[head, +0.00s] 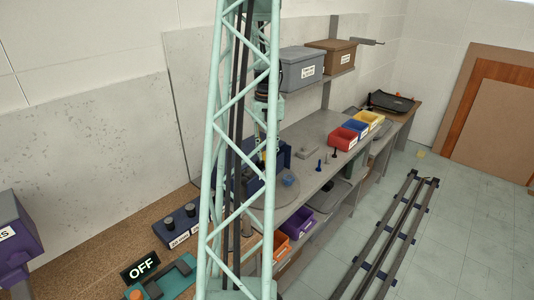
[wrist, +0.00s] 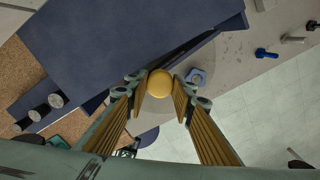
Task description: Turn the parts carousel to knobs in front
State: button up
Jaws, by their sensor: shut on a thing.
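The parts carousel appears to be the round grey disc (head: 287,194) at the near end of the grey bench in the head view, partly hidden by my lattice column. A small blue part (head: 288,181) sits on it. In the wrist view, my gripper (wrist: 161,90) is shut on a round yellow knob (wrist: 160,83), with one finger on each side. A blue nut-shaped part (wrist: 195,77) lies just right of the knob. What lies under the knob is hidden. In the head view the gripper is mostly hidden behind the column. Which carousel section faces front cannot be told.
A dark blue box (wrist: 130,40) stands close to the gripper. Red (head: 343,138), blue (head: 355,128) and yellow (head: 370,118) bins stand farther along the bench. Purple (head: 298,222) and orange (head: 281,246) bins sit below. Floor rails (head: 388,235) run at right.

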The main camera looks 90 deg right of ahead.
dwell(0.3)
jog(key=o, duration=1.2)
jog(key=shift+c, duration=0.2)
jog(key=shift+r, duration=0.1)
notch_tip(320, 180, up, 12)
jog(key=shift+c, duration=0.2)
